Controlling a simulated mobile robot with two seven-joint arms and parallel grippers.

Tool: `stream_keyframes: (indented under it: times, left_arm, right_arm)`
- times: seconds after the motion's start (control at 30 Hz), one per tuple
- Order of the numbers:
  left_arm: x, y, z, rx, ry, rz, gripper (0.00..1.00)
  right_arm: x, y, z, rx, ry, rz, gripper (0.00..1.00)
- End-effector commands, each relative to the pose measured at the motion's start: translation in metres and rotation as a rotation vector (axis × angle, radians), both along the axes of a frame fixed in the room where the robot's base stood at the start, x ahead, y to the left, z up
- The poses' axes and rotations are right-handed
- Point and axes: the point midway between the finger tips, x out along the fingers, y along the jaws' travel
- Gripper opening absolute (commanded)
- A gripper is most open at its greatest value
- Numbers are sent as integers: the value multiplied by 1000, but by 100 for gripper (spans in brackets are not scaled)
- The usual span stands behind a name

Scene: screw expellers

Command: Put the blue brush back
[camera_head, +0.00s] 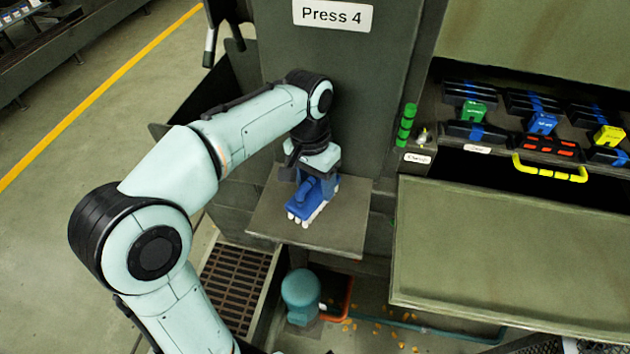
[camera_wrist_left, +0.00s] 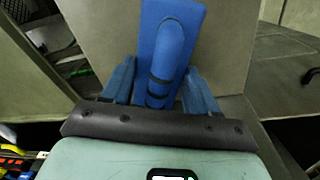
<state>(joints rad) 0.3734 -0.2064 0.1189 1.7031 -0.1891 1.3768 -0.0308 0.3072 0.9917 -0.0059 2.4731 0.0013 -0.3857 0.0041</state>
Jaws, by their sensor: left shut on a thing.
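The blue brush (camera_head: 310,199) has a blue handle and back with white bristles. It is at the small grey shelf (camera_head: 345,225) on the front of Press 4, and I cannot tell whether its bristles touch the shelf. My left gripper (camera_head: 313,178) reaches down from above and is shut on the brush. In the left wrist view the brush (camera_wrist_left: 169,50) points away between the two blue fingers of my left gripper (camera_wrist_left: 160,85). My right gripper is not in view.
A floor grate (camera_head: 235,280) is at lower left.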

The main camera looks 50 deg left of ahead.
Motion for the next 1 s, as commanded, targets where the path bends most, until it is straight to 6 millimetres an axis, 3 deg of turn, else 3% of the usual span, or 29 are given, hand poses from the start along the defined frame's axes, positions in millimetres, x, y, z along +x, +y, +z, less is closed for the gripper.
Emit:
stream_keyframes:
  times: [0.23,0.27,0.3,0.33,0.73,1.0]
  left_arm:
    - [0,0,-4,0,1,0,25]
    - [0,0,-3,0,1,0,68]
    - [0,0,-3,0,1,0,81]
    - [0,0,-3,0,1,0,84]
    - [0,0,7,0,-1,0,84]
    - [0,4,63,0,-4,-1,84]
  right_arm:
    - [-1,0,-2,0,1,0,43]
    - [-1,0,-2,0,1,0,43]
    - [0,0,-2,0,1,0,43]
    - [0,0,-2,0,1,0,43]
    - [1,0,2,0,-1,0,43]
    - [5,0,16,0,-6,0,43]
